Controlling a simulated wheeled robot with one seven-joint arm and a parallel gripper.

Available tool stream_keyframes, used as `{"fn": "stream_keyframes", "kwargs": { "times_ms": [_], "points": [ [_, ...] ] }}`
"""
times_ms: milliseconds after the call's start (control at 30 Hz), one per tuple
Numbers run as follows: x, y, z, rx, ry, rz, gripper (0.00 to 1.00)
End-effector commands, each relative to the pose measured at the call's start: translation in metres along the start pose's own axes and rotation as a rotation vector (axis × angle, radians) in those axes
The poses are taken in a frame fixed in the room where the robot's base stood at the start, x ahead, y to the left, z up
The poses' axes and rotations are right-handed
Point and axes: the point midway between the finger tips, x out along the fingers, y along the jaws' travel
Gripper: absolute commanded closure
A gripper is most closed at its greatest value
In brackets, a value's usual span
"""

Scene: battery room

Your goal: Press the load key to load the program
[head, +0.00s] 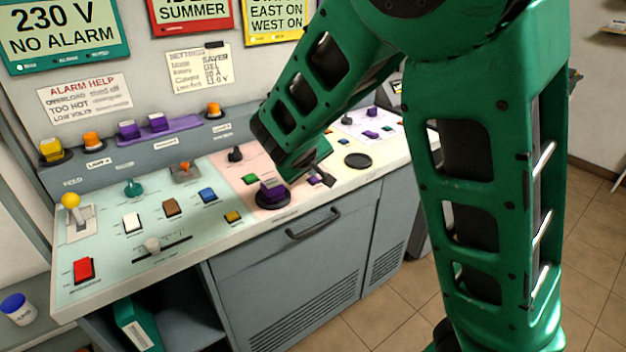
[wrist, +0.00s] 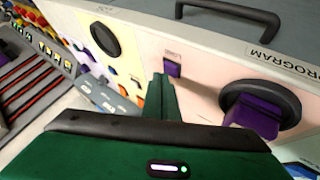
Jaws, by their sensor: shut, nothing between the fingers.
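A small purple key (wrist: 172,68) with a small label I cannot read is on the pale pink panel in the wrist view. It looks like the load key. It also shows in the head view (head: 313,181), partly hidden by my gripper. My gripper (wrist: 160,82) is shut and empty. Its green fingertips lie just beside the purple key in the wrist view; I cannot tell whether they touch it. In the head view my gripper (head: 322,176) is low over the pink panel. The word PROGRAM (wrist: 279,58) is on the console's front edge.
A larger purple block (head: 271,187) sits in a black round base, close to my gripper. A dark knob (head: 236,153) and green button (head: 250,179) are to the left. A flat black disc (head: 357,160) lies to the right. A drawer handle (head: 314,224) sticks out in front.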

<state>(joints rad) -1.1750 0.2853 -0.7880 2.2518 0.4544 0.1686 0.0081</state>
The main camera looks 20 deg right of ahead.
Motion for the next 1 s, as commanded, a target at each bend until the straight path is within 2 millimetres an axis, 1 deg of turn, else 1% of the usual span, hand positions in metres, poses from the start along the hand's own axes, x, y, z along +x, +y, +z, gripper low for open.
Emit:
{"fn": "stream_keyframes", "kwargs": {
  "times_ms": [1000],
  "points": [
    [0.006,-0.0045,0.0042,-0.001,0.0,0.0,1.0]
  ]
}}
